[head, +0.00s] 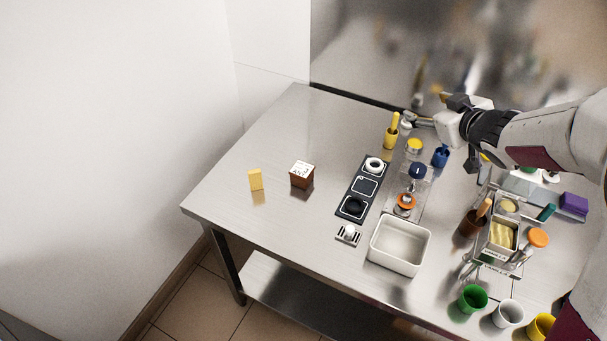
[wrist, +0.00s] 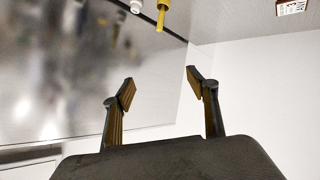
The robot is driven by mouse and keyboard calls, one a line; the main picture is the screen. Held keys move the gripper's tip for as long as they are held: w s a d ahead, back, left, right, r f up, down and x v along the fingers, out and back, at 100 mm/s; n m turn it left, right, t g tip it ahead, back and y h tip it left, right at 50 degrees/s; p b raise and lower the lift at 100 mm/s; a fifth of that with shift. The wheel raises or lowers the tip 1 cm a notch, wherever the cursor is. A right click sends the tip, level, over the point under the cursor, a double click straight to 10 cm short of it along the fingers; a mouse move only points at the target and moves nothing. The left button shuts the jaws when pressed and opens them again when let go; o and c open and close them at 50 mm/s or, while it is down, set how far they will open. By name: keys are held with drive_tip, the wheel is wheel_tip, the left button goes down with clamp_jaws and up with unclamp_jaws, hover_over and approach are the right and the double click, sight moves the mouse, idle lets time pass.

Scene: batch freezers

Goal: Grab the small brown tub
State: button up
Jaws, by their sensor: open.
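The small brown tub (head: 302,175) stands on the left half of the steel table in the head view, with a white lid that has dark print on it. In the wrist view part of the tub (wrist: 291,7) shows at the top right edge, cut off by the frame. My gripper (wrist: 160,85) is open and empty, its two fingers spread apart. In the head view it is at the table's back edge, well to the right of and behind the tub, not touching it.
A yellow block (head: 255,180) stands left of the tub. A dark panel (head: 364,187) with round items lies to its right, and a white bin (head: 399,246) stands nearer the front. A yellow cup (head: 391,138) holding a yellow handle is near my gripper. The table around the tub is clear.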

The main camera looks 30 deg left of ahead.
drive_tip(key=s+a+f+n+g+y, duration=0.3)
drive_tip(key=a+f+n+g+y, duration=0.15)
drive_tip(key=a+f, duration=0.6)
drive_tip(key=n+g+y, duration=0.2)
drive_tip(key=g, duration=0.3)
approach(307, 171)
drive_tip(key=shift+w+a+r+m+h, duration=0.25)
drive_tip(key=shift+w+a, duration=0.35)
drive_tip(key=shift+a, duration=0.05)
drive_tip(key=shift+s+a+f+g, duration=0.15)
drive_tip(key=shift+s+f+g, duration=0.15)
drive_tip(key=shift+s, duration=0.1)
drive_tip(key=shift+x, duration=1.25)
drive_tip(key=shift+a, duration=0.1)
drive_tip(key=shift+x, duration=2.5)
drive_tip(key=shift+f, duration=0.1)
